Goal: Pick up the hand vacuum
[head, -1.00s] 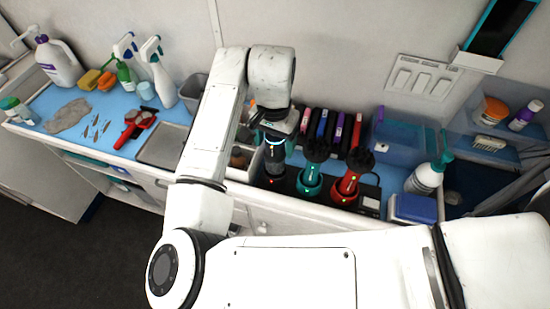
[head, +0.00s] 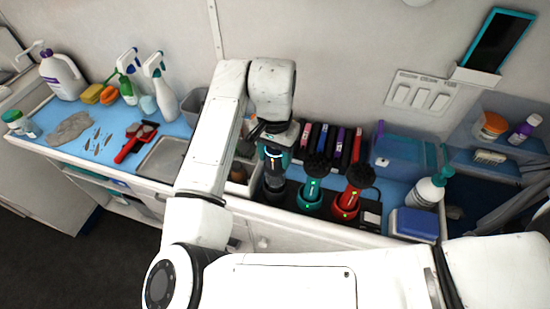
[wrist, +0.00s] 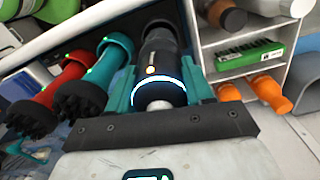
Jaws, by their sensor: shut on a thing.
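The hand vacuum, which I take to be the black device (head: 274,183) with a small lit mark, stands upright at the left end of the dark dock, beside a teal and a red device. In the wrist view the black device (wrist: 158,55) shows an orange-lit button and a pale blue ring of light. My gripper (head: 273,156) is above it, with its teal fingers on either side of the upper body. In the wrist view my gripper (wrist: 162,88) is shut on the device. Whether its base is clear of the dock cannot be told.
The teal device (head: 311,186) and red device (head: 350,196) stand close on the right. Coloured upright items stand behind them. A blue bin (head: 400,152) and a spray bottle (head: 427,190) are further right. A grey tray (head: 163,158) and red clippers (head: 134,140) lie left.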

